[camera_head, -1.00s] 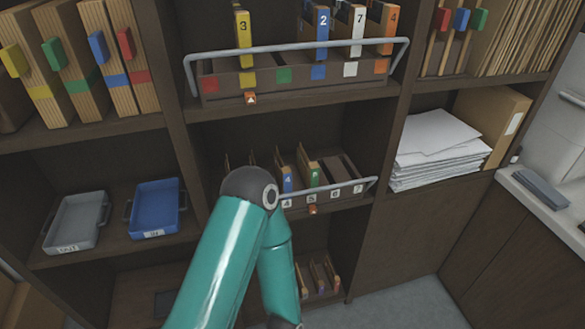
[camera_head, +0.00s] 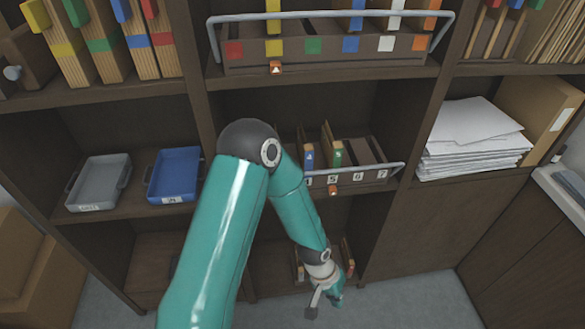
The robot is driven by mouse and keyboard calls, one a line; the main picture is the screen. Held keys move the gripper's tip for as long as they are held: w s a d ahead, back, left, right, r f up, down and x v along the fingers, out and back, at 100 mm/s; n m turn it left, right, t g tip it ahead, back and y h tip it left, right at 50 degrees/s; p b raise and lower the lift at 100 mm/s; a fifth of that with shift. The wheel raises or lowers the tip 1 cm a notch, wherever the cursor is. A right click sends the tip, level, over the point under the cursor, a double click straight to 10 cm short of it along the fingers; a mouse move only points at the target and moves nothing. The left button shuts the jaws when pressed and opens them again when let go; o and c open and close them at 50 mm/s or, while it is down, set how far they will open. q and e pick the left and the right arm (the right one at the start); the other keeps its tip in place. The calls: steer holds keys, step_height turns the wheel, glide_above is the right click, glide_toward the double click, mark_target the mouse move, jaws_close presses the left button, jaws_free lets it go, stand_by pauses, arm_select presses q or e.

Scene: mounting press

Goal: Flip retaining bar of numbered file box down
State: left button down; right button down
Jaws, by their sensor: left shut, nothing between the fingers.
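My left arm hides the box's left part and the bar's left end. My left gripper (camera_head: 325,298) is shut and empty, well below the box, in front of the bottom shelf. My right gripper is not in view.
An upper file box (camera_head: 335,55) with coloured squares has its own grey bar. Grey (camera_head: 98,183) and blue (camera_head: 173,176) trays sit on the left shelf. A paper stack (camera_head: 472,140) lies on the right shelf. The floor (camera_head: 420,300) at lower right is clear.

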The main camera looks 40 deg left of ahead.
arm_select(q)
steer(key=w+a+r+n+y+b, duration=0.1)
steer(key=w+a+r+y+b, duration=0.1)
steer(key=w+a+r, duration=0.7)
steer(key=n+t+y+b, duration=0.1)
steer(key=n+y+b, duration=0.1)
steer(key=n+y, duration=0.15)
glide_toward(315, 174)
step_height(315, 174, down, 5)
steer(key=s+d, duration=0.1)
steer(key=s, duration=0.1)
steer(key=s+a+r+n+y, duration=0.1)
steer(key=s+a+r+n, duration=0.1)
steer(key=a+r, duration=0.3)
step_height(315, 174, up, 3)
steer(key=shift+f+n+b, duration=0.15)
steer(key=shift+n+b, duration=0.2)
steer(key=shift+n, duration=0.1)
steer(key=shift+a+f, duration=0.1)
steer(key=shift+a, duration=0.05)
steer(key=p+x, duration=0.1)
steer(key=x, duration=0.9)
steer(key=shift+w, duration=0.15)
